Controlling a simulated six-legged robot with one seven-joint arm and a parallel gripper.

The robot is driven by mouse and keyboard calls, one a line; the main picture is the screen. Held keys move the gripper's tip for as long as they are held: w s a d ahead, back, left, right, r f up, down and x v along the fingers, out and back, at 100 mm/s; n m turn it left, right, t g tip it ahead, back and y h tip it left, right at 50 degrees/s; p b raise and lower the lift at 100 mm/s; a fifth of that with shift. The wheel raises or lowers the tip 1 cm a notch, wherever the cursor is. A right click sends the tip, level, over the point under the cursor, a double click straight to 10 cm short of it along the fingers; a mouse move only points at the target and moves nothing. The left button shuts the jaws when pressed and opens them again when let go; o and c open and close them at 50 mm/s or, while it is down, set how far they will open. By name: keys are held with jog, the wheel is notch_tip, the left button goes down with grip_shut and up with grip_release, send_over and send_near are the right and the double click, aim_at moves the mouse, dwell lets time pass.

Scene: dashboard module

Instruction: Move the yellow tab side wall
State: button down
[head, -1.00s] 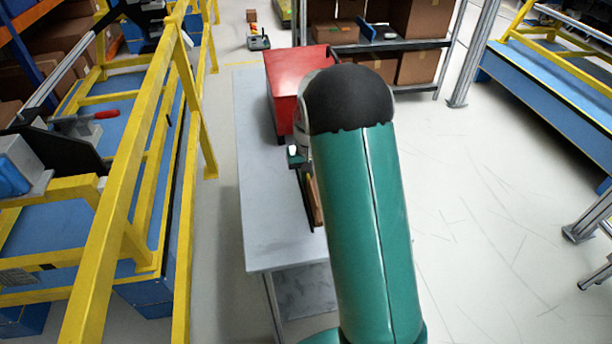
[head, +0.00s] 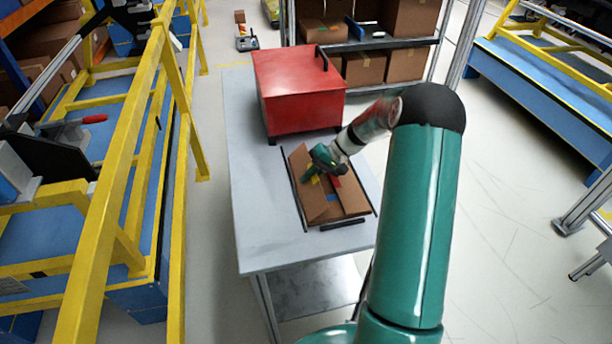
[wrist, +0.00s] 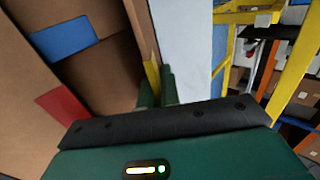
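The brown cardboard box (head: 352,200) lies on the grey table, between dark rails. The yellow tab (head: 314,180) is at its left side wall, beside my gripper (head: 309,177). In the wrist view, the wall (wrist: 139,25) stands nearly edge-on, with the yellow tab (wrist: 152,72) on it. My gripper's green fingers (wrist: 158,90) are close together at this tab, apparently on either side of the wall. Whether they press on it is unclear. A red tab (wrist: 62,105) and a blue tab (wrist: 62,38) show on other brown panels. My gripper partly hides the tabs in the head view.
A red bin (head: 300,95) stands on the table (head: 255,220) behind the box. The table's left strip is bare. A yellow rail frame (head: 130,170) stands left beyond a floor gap. Shelves with cartons (head: 365,68) are behind.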

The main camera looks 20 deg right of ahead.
jog(key=shift+d+f+y, duration=0.3)
jog(key=shift+y, duration=0.6)
jog(key=c, duration=1.6)
grip_release()
jog(key=v, duration=1.3)
jog(key=shift+s+d+r, duration=0.1)
jog(key=shift+s+d, duration=0.15)
jog(key=shift+d, duration=0.1)
